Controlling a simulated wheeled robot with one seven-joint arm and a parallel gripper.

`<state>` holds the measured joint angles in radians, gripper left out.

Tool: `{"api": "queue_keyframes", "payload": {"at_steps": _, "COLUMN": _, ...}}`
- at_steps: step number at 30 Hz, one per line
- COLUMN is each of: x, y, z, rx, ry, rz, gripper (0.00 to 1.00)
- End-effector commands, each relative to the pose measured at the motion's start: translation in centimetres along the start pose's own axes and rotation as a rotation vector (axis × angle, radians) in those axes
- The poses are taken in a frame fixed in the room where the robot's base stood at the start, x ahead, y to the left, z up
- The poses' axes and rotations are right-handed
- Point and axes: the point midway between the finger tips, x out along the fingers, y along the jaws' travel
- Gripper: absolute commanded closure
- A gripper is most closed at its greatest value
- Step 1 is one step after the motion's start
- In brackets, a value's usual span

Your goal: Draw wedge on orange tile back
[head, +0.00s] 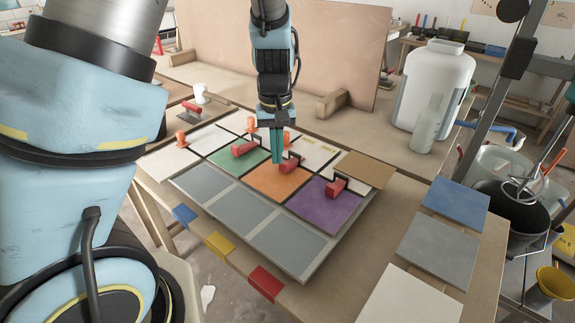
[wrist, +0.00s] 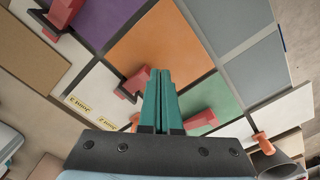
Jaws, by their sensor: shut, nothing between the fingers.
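The orange tile (head: 275,186) lies in the middle of the tile board, between the green and purple tiles. A red wedge (head: 290,163) with a dark bracket sits at its far edge; in the wrist view this wedge (wrist: 136,84) points onto the orange tile (wrist: 165,42). My gripper (head: 276,160) has teal fingers, shut and empty, pointing down just left of this wedge in the head view. In the wrist view the fingertips (wrist: 158,74) are just right of the wedge, over the tile edge. I cannot tell whether they touch the wedge or the tile.
Similar red wedges sit on the green tile (head: 255,157) and the purple tile (head: 325,208). Orange pegs (head: 181,139) stand along the far side. Grey tiles (head: 245,212) fill the near row. Blue, grey and white loose tiles lie at right; a white jug (head: 437,88) stands behind.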

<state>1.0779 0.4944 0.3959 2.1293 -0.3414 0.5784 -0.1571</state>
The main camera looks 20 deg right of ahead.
Motion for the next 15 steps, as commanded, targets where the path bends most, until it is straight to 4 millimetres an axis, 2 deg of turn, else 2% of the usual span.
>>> {"api": "queue_keyframes", "payload": {"at_steps": 15, "x": -0.27, "y": -0.85, "z": 0.84, "rx": 0.0, "ry": 0.001, "rz": 0.0, "gripper": 1.0}}
